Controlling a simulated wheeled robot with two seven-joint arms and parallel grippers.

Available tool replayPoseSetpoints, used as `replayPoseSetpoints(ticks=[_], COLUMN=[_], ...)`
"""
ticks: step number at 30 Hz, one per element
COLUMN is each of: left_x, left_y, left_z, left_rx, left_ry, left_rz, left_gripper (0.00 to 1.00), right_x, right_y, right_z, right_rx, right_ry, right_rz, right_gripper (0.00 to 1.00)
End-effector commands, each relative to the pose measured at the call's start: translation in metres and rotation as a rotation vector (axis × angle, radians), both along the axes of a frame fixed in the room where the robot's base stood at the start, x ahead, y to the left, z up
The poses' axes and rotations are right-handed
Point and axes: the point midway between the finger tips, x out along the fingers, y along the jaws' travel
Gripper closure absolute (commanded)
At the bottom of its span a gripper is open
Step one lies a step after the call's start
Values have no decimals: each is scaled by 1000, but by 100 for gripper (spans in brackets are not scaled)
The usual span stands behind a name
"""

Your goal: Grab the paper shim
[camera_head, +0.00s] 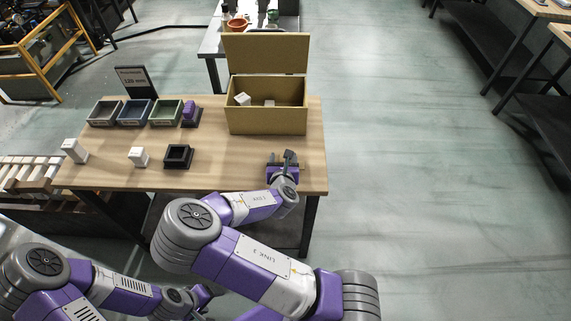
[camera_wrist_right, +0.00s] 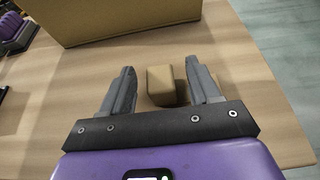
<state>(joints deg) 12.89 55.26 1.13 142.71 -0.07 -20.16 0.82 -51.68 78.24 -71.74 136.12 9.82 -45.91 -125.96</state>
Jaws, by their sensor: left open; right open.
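My right gripper (camera_head: 284,160) is open low over the right front part of the wooden table. In the right wrist view, a small tan block (camera_wrist_right: 161,80) stands on the table between and just beyond the two fingers of this gripper (camera_wrist_right: 165,92), nearer the right finger.
An open cardboard box (camera_head: 267,121) holding small blocks stands behind the right gripper. Several small bins (camera_head: 104,113) line the back left under a sign (camera_head: 134,80). White blocks (camera_head: 138,157) and a black tray (camera_head: 178,156) stand in front. The table's right edge is close.

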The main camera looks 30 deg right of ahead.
Motion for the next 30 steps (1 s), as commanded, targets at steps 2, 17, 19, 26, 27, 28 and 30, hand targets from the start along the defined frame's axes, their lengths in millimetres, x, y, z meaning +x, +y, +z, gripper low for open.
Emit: replayPoseSetpoints(ticks=[2,17,19,26,27,28,30], left_x=[0,0,0,0,0,0,0], left_y=[0,0,0,0,0,0,0], left_z=[-3,-2,-2,-2,-2,-2,-1], left_rx=[0,0,0,0,0,0,0], left_ry=[0,0,0,0,0,0,0], left_rz=[0,0,0,0,0,0,0], left_gripper=[33,33,33,33,33,33,33], right_x=[6,8,8,8,8,8,9], right_y=[-4,-5,-5,-5,-5,-5,-5], right_z=[-4,-4,-4,-4,-4,-3,0], right_rx=[0,0,0,0,0,0,0], right_ry=[0,1,1,1,1,1,0], right_rz=[1,1,1,1,1,1,2], right_gripper=[38,74,84,94,94,94,94])
